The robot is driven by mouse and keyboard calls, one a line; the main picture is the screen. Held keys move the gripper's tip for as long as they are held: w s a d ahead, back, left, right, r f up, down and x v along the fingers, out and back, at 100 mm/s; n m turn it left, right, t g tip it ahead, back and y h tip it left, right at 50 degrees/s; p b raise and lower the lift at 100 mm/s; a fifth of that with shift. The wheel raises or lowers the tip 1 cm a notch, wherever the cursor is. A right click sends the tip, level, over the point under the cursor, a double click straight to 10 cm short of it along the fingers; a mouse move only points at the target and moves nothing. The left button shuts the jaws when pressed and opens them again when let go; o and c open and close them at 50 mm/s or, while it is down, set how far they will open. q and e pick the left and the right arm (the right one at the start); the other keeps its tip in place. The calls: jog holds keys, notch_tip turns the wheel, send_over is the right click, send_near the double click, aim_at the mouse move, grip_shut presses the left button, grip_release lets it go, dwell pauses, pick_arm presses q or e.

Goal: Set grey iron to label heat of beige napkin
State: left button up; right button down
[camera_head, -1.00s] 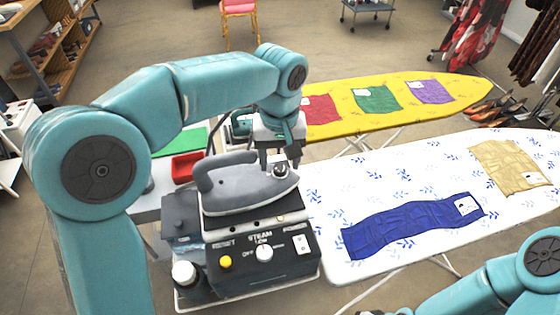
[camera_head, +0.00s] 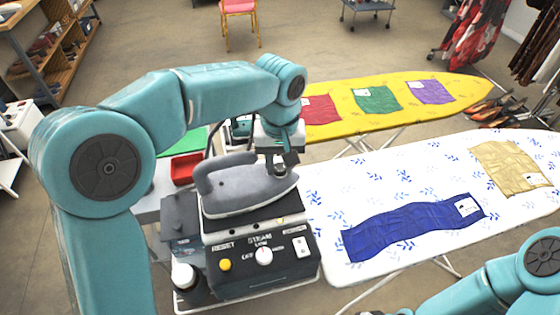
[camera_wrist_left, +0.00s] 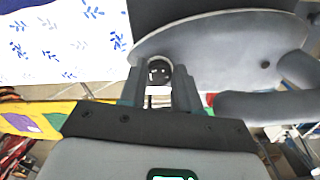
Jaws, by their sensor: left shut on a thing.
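The grey iron (camera_head: 240,190) rests on its black steam station, nose pointing right. My left gripper (camera_head: 281,170) comes down from above at the iron's nose end. In the left wrist view its fingers (camera_wrist_left: 160,92) are shut on the iron's dark round dial (camera_wrist_left: 160,72), which has small white marks. The dial's setting is too small to read. The beige napkin (camera_head: 508,165) lies flat on the white ironing board, with a white label (camera_head: 537,181) at its lower right corner. The label's marks are too small to read. My right gripper is out of view; only part of that arm shows at lower right.
The station's front panel (camera_head: 263,272) has a yellow button and a white knob. A blue napkin (camera_head: 405,228) lies on the white board (camera_head: 400,165). Behind is a yellow board (camera_head: 340,96) with red, green and purple cloths. A red tray (camera_head: 184,170) sits left of the iron.

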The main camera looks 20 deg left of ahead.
pick_arm(q)
jog(key=m, duration=0.3)
jog(key=m+p, duration=0.1)
jog(key=m, duration=0.1)
jog(key=shift+s+f+m, duration=0.15)
jog(key=shift+f+m, duration=0.15)
jog(key=m+p, duration=0.1)
jog(key=m, duration=0.5)
jog(key=m+p, duration=0.1)
jog(key=m, duration=0.5)
jog(key=shift+m, duration=0.3)
jog(key=m, duration=0.5)
jog(key=shift+p, duration=0.3)
jog(key=shift+r, duration=0.1)
jog(key=o, duration=1.1)
jog(key=shift+c, duration=0.2)
jog(key=shift+a, duration=0.1)
